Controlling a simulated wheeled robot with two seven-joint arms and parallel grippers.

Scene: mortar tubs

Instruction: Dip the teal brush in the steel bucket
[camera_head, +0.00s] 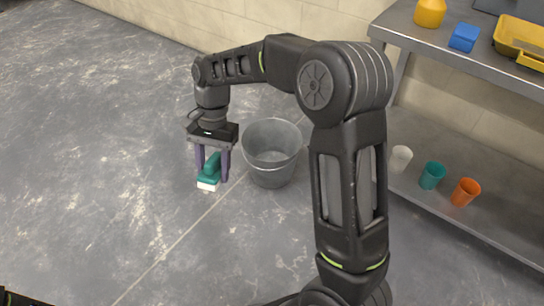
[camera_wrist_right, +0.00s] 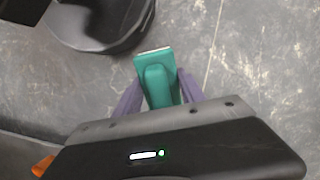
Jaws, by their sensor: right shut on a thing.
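The teal brush (camera_head: 210,172) with a pale bristle end is held in my right gripper (camera_head: 212,172), to the left of the steel bucket. The brush also shows in the right wrist view (camera_wrist_right: 157,80), between the two purple fingers. My right gripper is shut on it and holds it beside the bucket, not over it. The steel bucket (camera_head: 272,152) stands upright on the floor with its top open. Part of the bucket (camera_wrist_right: 98,22) shows at the top left of the right wrist view. My left gripper is not in view; only a dark bit of my body shows at the bottom left.
A metal shelf unit (camera_head: 400,28) stands at the right. Its top holds a yellow bottle (camera_head: 430,12), a blue block (camera_head: 464,37) and a yellow tray (camera_head: 520,42). White (camera_head: 400,159), teal (camera_head: 432,175) and orange (camera_head: 465,192) cups stand on its lower shelf. The floor at left is clear.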

